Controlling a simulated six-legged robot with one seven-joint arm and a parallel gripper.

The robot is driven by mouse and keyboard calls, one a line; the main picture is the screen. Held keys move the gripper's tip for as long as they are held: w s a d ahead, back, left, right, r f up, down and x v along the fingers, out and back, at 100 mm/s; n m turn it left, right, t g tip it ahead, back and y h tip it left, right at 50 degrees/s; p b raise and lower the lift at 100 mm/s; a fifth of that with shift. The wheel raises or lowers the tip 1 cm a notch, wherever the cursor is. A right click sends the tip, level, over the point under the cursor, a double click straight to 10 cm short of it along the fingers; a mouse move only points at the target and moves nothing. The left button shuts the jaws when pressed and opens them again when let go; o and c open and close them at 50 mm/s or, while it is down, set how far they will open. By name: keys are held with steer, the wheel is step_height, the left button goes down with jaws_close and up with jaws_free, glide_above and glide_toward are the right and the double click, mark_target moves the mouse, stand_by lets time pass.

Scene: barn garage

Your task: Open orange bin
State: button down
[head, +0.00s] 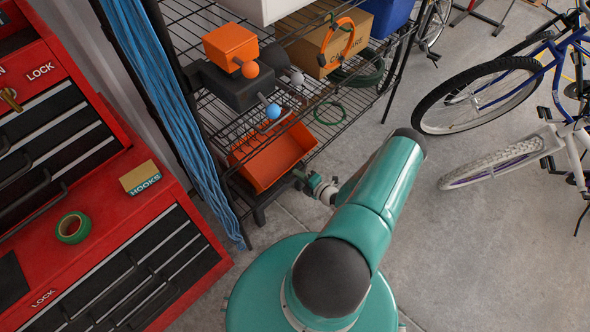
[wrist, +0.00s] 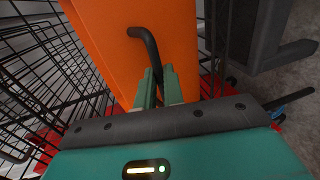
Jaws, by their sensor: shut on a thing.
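The orange bin (head: 268,160) is low on the wire rack in the head view, and its inside shows from above. In the wrist view its broad orange face (wrist: 165,45) fills the upper middle. A bent black handle (wrist: 146,42) stands on that face and runs down between the fingers. My gripper (wrist: 158,82) has its teal fingers shut on this handle; the exact contact is partly hidden. In the head view my wrist is at the bin's right front corner, and the fingertips are hard to make out.
A smaller orange box (head: 230,45) with an orange ball and dark grey boxes (head: 238,88) sit on the wire rack (head: 335,125) above. A red tool chest (head: 110,215) stands left, with green tape (head: 72,228). Bicycles (head: 500,95) stand right. Concrete floor is clear between.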

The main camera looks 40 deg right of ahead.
steer(key=shift+s+a+f, duration=0.1)
steer(key=shift+s+f, duration=0.35)
steer(key=shift+f, duration=0.4)
steer(key=shift+s+f, duration=0.45)
steer(key=shift+f, duration=0.35)
steer(key=shift+s+f, duration=0.1)
steer(key=shift+s, duration=0.05)
steer(key=c, duration=1.6)
jaws_free()
steer(key=shift+f, duration=0.15)
steer(key=shift+o, duration=0.4)
steer(key=shift+r, duration=0.2)
steer(key=shift+r, duration=0.1)
steer(key=v, duration=1.3)
steer(key=shift+s, duration=0.3)
steer(key=shift+r, duration=0.1)
